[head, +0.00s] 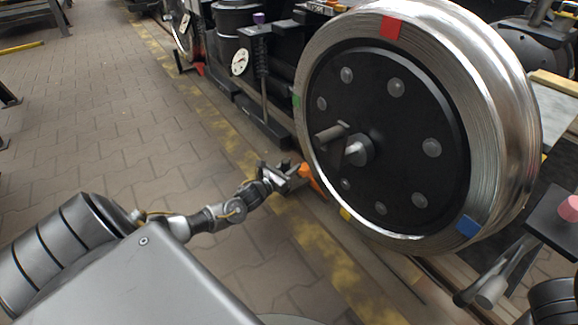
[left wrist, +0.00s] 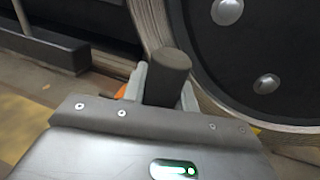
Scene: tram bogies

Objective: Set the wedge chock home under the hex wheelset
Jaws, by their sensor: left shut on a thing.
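The wheelset's large wheel (head: 388,135) stands on the rail, with a bright steel rim, a dark bolted disc and red, green, yellow and blue rim patches. The orange wedge chock (head: 312,180) is low at the wheel's left edge. I cannot tell whether it touches the tread. My left gripper (head: 280,174) is shut on the chock's dark round handle. In the left wrist view the handle (left wrist: 168,75) stands between the two grey fingers, with a sliver of orange chock (left wrist: 120,92) beside them. The gripper hides most of the chock. My right gripper is not in view.
A black bogie frame (head: 270,122) with a spring and a drum (head: 236,18) stands left of the wheel. Another wheel (head: 182,30) is farther back, with a red piece (head: 200,69) near it. A pink knob (head: 568,208) is at right. The paved floor (head: 90,120) at left is clear.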

